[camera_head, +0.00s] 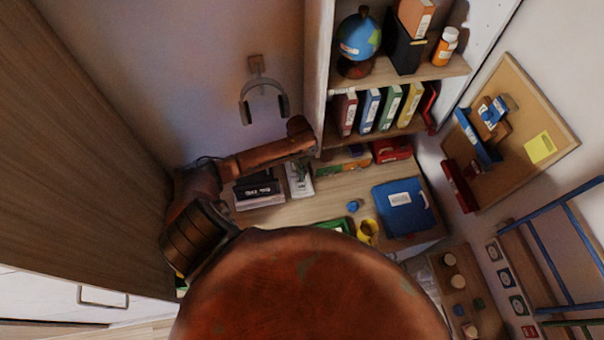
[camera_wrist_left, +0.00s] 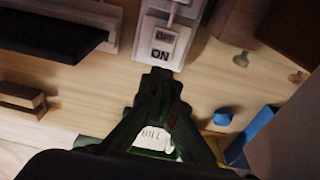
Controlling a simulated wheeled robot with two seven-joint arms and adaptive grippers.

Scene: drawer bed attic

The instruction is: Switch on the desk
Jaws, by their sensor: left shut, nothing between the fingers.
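A white switch (camera_wrist_left: 160,48) with OFF and ON labels is at the top middle of the left wrist view, on the wooden desk. The desk (camera_head: 285,213) lies below the shelf in the head view, where the white switch plate (camera_head: 299,184) shows small. My left gripper (camera_wrist_left: 157,76) is dark, shut and empty. Its tips are at the near edge of the switch, by the ON label; I cannot tell if they touch it. The left arm reaches in from the left over the desk in the head view. My right gripper is not in view.
A dark box (camera_head: 257,188) lies left of the switch. A blue case (camera_head: 404,207), a yellow cup (camera_head: 367,232) and a small blue item (camera_head: 353,205) stand to the right. A green tray with a BILL paper (camera_wrist_left: 153,138) lies under my gripper. The shelf (camera_head: 318,80) rises behind.

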